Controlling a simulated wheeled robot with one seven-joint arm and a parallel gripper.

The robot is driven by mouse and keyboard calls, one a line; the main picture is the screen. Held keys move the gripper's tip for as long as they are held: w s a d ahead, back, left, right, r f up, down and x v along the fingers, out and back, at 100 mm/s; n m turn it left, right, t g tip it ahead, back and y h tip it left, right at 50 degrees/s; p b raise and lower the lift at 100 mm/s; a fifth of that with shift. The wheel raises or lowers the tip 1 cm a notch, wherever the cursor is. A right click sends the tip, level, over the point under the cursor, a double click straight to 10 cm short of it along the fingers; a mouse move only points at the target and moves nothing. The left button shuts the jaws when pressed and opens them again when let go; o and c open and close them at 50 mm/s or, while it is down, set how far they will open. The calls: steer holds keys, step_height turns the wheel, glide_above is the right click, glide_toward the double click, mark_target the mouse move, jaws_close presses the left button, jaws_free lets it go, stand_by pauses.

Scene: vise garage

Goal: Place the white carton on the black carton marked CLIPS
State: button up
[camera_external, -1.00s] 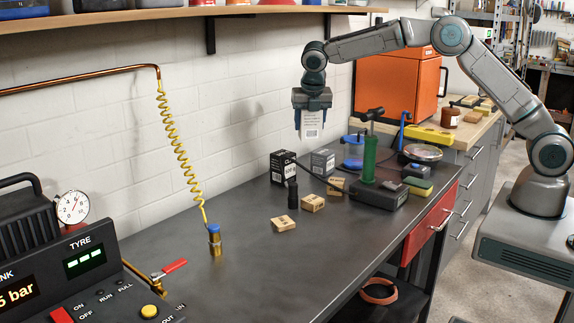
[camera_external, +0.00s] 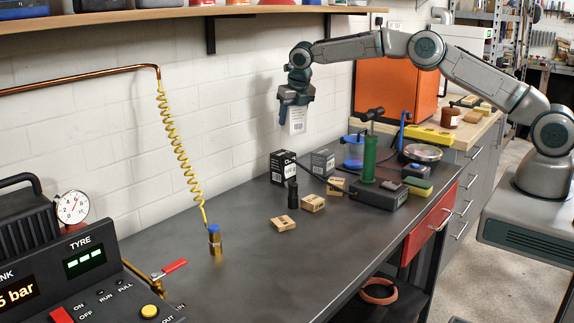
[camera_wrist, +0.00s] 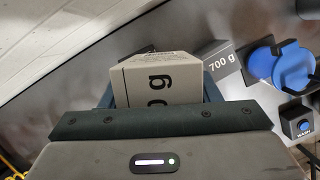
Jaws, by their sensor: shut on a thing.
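The white carton (camera_external: 297,121) is held in my gripper (camera_external: 294,114), well above the bench. In the wrist view the carton (camera_wrist: 158,76) sits between the fingers, with dark print on its face. The black carton marked CLIPS (camera_external: 283,167) stands on the bench near the wall, below and slightly left of the held carton. Its lettering is only partly readable. In the wrist view it is mostly hidden behind the white carton.
A grey carton (camera_external: 322,162) stands just right of the black one. A green pump (camera_external: 369,158) stands to the right. The overhead shelf (camera_external: 150,15) runs along the wall.

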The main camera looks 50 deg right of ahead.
steer(key=a, duration=0.1)
steer(key=w+a+f+p, duration=0.1)
steer(key=a+f, duration=0.1)
steer(key=shift+w+a+f, duration=0.1)
steer(key=shift+w+a, duration=0.15)
steer(key=shift+a, duration=0.05)
steer(key=shift+f+p, duration=0.8)
steer(key=shift+f, duration=1.2)
steer(key=shift+f, duration=0.1)
steer(key=o, duration=1.2)
steer(key=shift+f, duration=0.1)
